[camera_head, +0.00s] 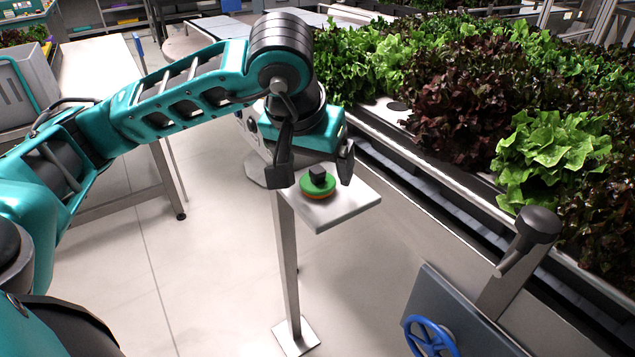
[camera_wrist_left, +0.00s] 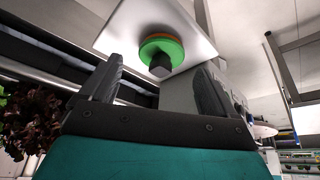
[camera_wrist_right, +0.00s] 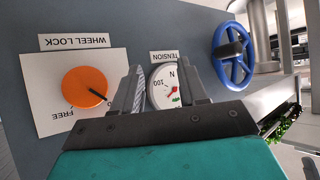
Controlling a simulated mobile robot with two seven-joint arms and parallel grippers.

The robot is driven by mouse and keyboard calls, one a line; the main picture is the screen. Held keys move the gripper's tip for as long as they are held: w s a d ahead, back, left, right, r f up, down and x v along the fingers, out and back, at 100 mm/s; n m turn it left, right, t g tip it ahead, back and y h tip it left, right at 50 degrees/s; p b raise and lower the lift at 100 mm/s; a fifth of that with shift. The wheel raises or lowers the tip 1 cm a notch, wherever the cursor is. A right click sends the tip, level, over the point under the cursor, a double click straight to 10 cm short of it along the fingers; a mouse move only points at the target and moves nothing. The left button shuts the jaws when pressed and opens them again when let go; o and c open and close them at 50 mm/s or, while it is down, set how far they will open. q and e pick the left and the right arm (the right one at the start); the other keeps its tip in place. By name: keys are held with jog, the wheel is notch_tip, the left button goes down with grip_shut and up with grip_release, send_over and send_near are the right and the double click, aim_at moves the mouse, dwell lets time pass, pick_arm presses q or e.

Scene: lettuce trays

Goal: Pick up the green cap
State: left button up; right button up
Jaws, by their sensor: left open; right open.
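The green cap (camera_head: 313,191) is a round green disc with a dark block-shaped knob on top and an orange part beneath it. It rests on a small pale metal plate (camera_head: 350,207) on a post. My left gripper (camera_head: 314,181) is open, its fingers on either side of the knob in the head view. In the left wrist view the green cap (camera_wrist_left: 168,47) shows just beyond and between the fingertips (camera_wrist_left: 157,72); contact cannot be told. My right gripper (camera_wrist_right: 163,76) is open and empty in front of a tension gauge (camera_wrist_right: 160,90). It is not seen in the head view.
Lettuce trays (camera_head: 390,130) run along the right, close to the plate. A grey panel (camera_head: 470,320) with a blue handwheel (camera_head: 428,338) stands at the lower right. The right wrist view shows an orange wheel lock knob (camera_wrist_right: 85,87). Open floor (camera_head: 215,270) lies left of the post.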

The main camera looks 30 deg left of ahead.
aim_at(317, 170)
pick_arm(q)
jog(key=shift+x, duration=1.55)
jog(key=shift+c, duration=0.3)
jog(key=c, duration=1.1)
